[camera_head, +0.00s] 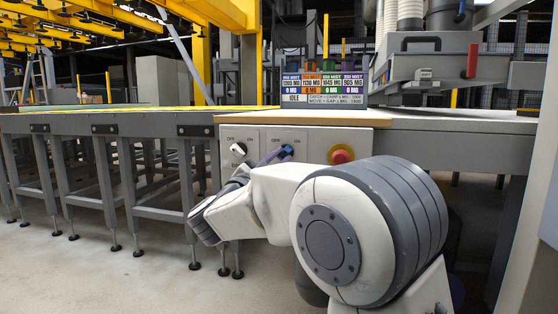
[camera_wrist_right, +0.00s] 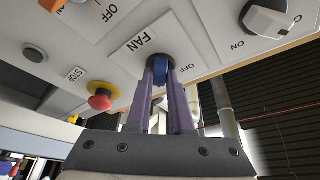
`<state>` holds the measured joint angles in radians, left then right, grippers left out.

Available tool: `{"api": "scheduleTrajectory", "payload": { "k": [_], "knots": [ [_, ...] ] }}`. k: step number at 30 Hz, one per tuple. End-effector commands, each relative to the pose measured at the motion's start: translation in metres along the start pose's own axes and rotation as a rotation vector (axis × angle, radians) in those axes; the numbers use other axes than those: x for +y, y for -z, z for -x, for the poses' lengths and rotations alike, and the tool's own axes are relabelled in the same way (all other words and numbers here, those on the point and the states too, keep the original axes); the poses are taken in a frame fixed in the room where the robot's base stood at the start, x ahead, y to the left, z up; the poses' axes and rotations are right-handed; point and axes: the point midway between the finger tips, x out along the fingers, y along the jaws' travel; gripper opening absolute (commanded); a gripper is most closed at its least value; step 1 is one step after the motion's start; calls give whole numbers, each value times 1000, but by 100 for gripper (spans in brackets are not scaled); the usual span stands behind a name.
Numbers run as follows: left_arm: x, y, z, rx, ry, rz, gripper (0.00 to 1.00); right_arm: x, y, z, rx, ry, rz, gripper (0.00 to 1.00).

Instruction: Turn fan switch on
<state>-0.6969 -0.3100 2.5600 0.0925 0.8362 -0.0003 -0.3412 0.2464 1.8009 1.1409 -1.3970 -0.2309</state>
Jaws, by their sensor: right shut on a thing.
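The fan switch is a small blue knob (camera_wrist_right: 159,72) on the pale control panel, beside the FAN label in the right wrist view. It also shows as a blue knob (camera_head: 287,150) in the head view. My right gripper (camera_wrist_right: 161,80) has its two purple fingers shut around the knob. In the head view the right gripper (camera_head: 280,154) reaches the panel from below, partly hidden by my own arm. The fingers cover much of the knob, so I cannot tell which way it points. My left gripper is not in view.
A white-and-black OFF/ON switch (camera_head: 238,149) is left of the fan switch, and a red stop button (camera_head: 341,155) on yellow is right of it. An orange switch (camera_wrist_right: 52,5) shows in the wrist view. A display board (camera_head: 323,84) stands above the panel.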

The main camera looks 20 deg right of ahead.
Motion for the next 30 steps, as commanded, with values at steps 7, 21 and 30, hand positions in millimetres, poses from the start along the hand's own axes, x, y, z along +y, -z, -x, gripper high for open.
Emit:
{"api": "scheduleTrajectory", "payload": {
  "k": [7,21,30],
  "knots": [
    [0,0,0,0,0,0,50,-1,-3,2,-8,-21,-52,0],
    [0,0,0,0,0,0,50,-1,-3,2,-8,-25,-63,0],
    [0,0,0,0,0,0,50,0,-1,0,-3,-26,-63,50]
  ]
}}
